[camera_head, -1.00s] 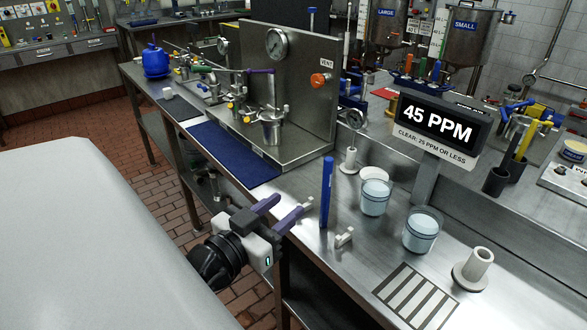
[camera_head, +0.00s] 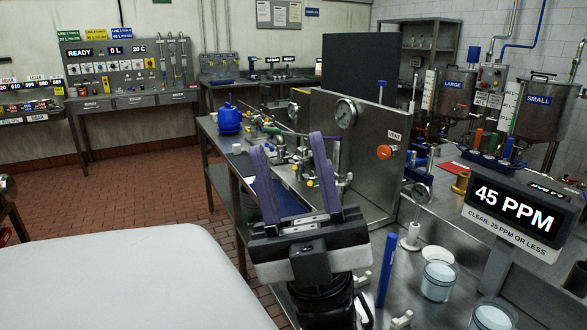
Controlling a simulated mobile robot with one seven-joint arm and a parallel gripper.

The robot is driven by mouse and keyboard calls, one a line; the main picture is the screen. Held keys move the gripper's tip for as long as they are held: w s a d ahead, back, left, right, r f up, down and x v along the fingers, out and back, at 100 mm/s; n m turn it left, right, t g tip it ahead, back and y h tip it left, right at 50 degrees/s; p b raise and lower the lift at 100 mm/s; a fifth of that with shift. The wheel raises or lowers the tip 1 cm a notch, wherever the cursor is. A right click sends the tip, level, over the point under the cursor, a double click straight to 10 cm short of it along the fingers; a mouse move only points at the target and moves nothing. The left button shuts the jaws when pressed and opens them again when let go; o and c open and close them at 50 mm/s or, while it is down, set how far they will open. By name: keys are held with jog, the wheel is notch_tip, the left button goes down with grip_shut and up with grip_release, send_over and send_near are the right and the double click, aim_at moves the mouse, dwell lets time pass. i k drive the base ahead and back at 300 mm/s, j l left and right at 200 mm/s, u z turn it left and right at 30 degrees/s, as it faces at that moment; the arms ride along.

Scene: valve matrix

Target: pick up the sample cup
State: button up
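My gripper (camera_head: 289,146) is open and empty, with its two purple fingers pointing up and away in the head view. It is in front of the steel panel bench. A small metal cup (camera_head: 343,181) stands under the spout by the panel, just right of my right finger, which partly hides it. Two clear cups with pale blue liquid stand on the steel counter at the lower right, one whole (camera_head: 438,281) and one cut by the bottom edge (camera_head: 493,316). I cannot tell which of these is the sample cup.
A blue upright marker (camera_head: 387,270) stands right of my wrist. A sign reading 45 PPM (camera_head: 515,212) stands at the right. The steel panel (camera_head: 365,165) with a gauge and orange knob rises behind my gripper. A blue jug (camera_head: 229,118) stands at the bench's far end.

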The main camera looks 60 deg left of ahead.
aim_at(438, 279)
jog(key=j+z, duration=0.15)
jog(key=z, duration=0.25)
jog(key=j+z, duration=0.2)
jog(key=z, duration=0.2)
jog(key=j+z, duration=0.15)
jog(key=z, duration=0.25)
jog(key=k+j+z, duration=0.25)
jog(key=j, duration=0.15)
jog(key=k+j+z, duration=0.25)
jog(key=j, duration=0.15)
jog(key=k+j+z, duration=0.1)
jog(key=k+j, duration=0.15)
jog(key=j, duration=0.15)
jog(key=k+j+z, duration=0.1)
jog(key=k+j, duration=0.3)
jog(key=j, duration=0.2)
jog(key=k+j, duration=0.15)
jog(key=j, duration=0.2)
jog(key=k+j, duration=0.1)
jog(key=j, duration=0.6)
